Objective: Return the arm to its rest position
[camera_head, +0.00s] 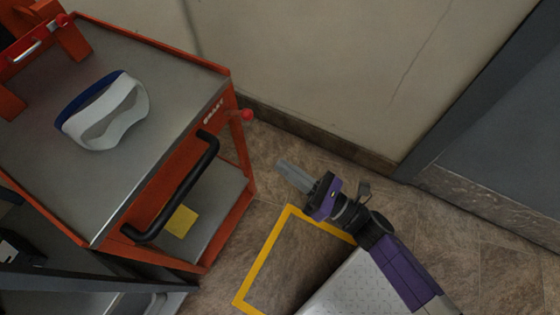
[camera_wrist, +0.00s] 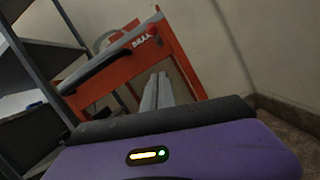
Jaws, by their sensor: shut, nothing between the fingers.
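My gripper (camera_head: 294,176) is at the end of my purple and black arm, in the lower right of the head view. It is raised over the brown floor, to the right of the orange cart, and points up and left toward it. Its two grey fingers lie side by side, shut, with nothing between them. In the wrist view the shut fingers (camera_wrist: 157,92) point toward the orange cart (camera_wrist: 135,62) with a visible gap of air around them.
The orange cart (camera_head: 140,238) has a black handle (camera_head: 180,190) and a red knob (camera_head: 247,115). A white and blue curved object (camera_head: 105,112) lies on its top. A yellow floor outline (camera_head: 262,262) is below my arm. The wall (camera_head: 330,70) and grey door (camera_head: 500,140) stand behind.

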